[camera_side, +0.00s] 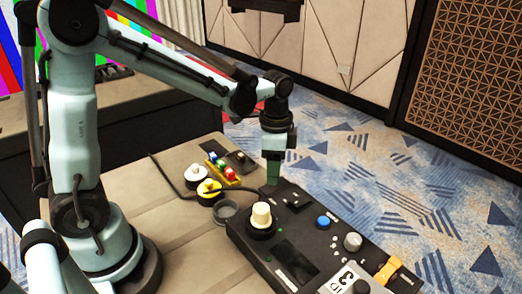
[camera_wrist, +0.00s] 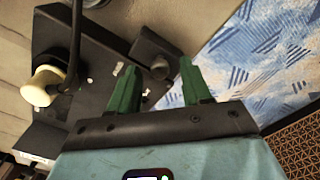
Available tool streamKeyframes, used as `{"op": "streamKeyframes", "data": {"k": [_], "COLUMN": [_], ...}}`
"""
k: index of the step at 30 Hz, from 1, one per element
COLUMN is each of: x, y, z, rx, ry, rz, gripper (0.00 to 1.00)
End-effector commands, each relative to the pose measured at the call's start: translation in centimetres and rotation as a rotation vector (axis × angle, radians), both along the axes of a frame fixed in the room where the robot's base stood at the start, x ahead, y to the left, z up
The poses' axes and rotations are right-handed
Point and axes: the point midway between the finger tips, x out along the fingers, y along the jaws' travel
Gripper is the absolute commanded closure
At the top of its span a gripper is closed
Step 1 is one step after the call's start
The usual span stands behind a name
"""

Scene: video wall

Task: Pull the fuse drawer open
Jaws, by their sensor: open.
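The black control box (camera_side: 262,247) stands on the table, its far end under my gripper (camera_side: 273,181). A low dark block (camera_side: 292,198) on that far end looks like the fuse drawer; I cannot tell its handle in the side view. In the wrist view, a dark block with a rounded knob (camera_wrist: 158,68) shows between and beyond the green fingers of my gripper (camera_wrist: 157,65); it seems to be the same part. The fingers are apart and hold nothing. I cannot tell whether they touch the block.
A cream knob (camera_side: 261,215) stands up close to my gripper. A blue button (camera_side: 323,222), a grey knob (camera_side: 352,241) and an orange switch (camera_side: 388,270) are nearer. A yellow strip with coloured buttons (camera_side: 222,170) and a cable lie left. Carpet (camera_side: 390,170) lies beyond the table.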

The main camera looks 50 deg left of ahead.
Motion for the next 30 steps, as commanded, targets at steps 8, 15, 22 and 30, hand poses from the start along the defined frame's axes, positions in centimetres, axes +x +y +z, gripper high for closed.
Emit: {"op": "streamKeyframes", "data": {"k": [8, 15, 22, 30], "x": [0.00, -0.01, -0.01, -0.01], "y": [0.00, 0.01, 0.00, 0.16], "z": [-0.60, -0.57, -0.56, -0.55], "rx": [0.000, 0.000, 0.000, 0.000], "ry": [0.000, 0.000, 0.000, 0.000], "rz": [0.000, 0.000, 0.000, 0.001], "gripper": [0.52, 0.68, 1.00, 1.00]}}
